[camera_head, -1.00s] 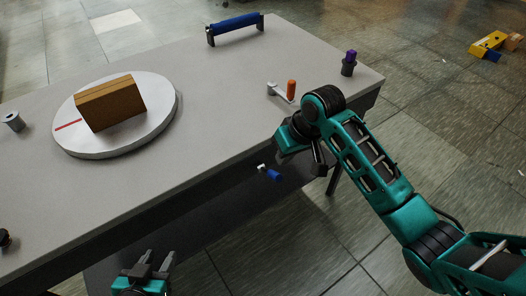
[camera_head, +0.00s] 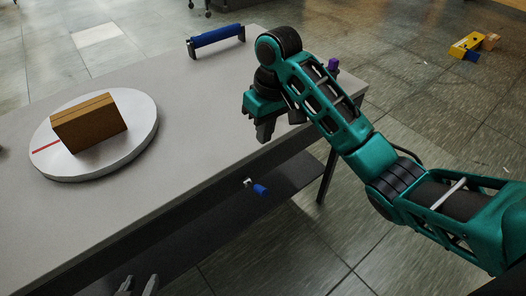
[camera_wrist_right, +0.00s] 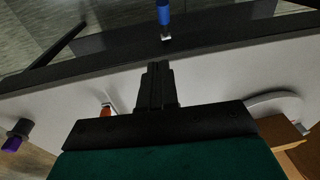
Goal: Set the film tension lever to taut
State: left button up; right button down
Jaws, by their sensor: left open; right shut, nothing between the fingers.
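A small lever with a blue handle (camera_head: 260,189) sticks out from the table's front side; it also shows at the top of the right wrist view (camera_wrist_right: 164,14). A lever with an orange handle (camera_wrist_right: 105,110) is on the tabletop, hidden behind my right arm in the head view. No label shows which one is the film tension lever. My right gripper (camera_head: 265,133) is shut and empty above the table's front edge, apart from both levers; its fingers (camera_wrist_right: 155,85) point toward the blue-handled side. My left gripper (camera_head: 138,286) is open at the bottom edge, only its fingertips showing.
A white turntable (camera_head: 145,135) with a red line carries a brown block (camera_head: 90,122) at the left of the table (camera_head: 190,150). A blue roller (camera_head: 217,36) stands at the back edge. A purple-topped knob (camera_head: 333,65) is at the right end, partly behind my arm.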

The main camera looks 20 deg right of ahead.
send_over(255, 187)
jog(key=w+d, duration=0.2)
notch_tip(255, 187, down, 10)
jog(key=shift+s+a+f, duration=0.1)
jog(key=shift+s+f, duration=0.5)
jog(key=shift+f, duration=0.15)
jog(key=shift+s+a+f, duration=0.1)
jog(key=shift+s+f, duration=0.45)
jog(key=shift+f, duration=0.2)
